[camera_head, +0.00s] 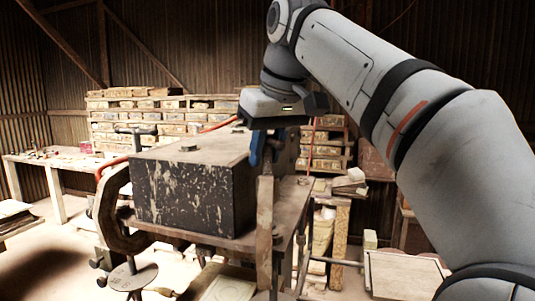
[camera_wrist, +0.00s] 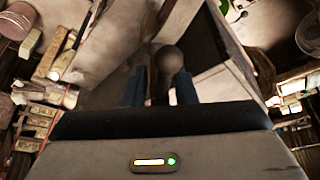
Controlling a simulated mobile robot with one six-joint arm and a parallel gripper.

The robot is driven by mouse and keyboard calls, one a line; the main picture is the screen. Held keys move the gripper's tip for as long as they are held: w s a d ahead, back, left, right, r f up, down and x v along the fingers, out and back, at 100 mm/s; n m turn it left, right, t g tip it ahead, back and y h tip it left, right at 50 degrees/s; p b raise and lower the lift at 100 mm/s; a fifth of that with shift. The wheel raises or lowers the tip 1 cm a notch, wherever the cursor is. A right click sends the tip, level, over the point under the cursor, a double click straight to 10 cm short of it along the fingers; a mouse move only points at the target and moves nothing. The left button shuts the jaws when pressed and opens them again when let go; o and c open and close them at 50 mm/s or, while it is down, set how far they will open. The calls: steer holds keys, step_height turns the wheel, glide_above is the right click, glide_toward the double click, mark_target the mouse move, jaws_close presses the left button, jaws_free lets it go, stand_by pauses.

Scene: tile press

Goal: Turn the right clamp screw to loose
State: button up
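The right clamp (camera_head: 265,225) stands upright at the front right corner of the dark, scuffed press block. My gripper (camera_head: 267,148) points down over its top, with blue fingers on either side of the screw's upper end. In the wrist view, a round-ended dark bar of the right clamp screw (camera_wrist: 168,60) lies between the fingertips of my gripper (camera_wrist: 160,88). The fingers are close to it, but I cannot tell whether they press on it. Most of the screw is hidden by the fingers and clamp. The block (camera_head: 195,192) sits on the press table.
A left clamp (camera_head: 108,210) with a T-shaped handle (camera_head: 135,131) grips the block's left side. Shelves of tiles (camera_head: 160,115) and a workbench (camera_head: 55,160) stand behind. A pale board (camera_head: 400,275) lies low at right. Open floor shows at left.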

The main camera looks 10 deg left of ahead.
steer(key=shift+w+f, duration=0.1)
steer(key=shift+f, duration=0.1)
steer(key=shift+c, duration=0.2)
jaws_close()
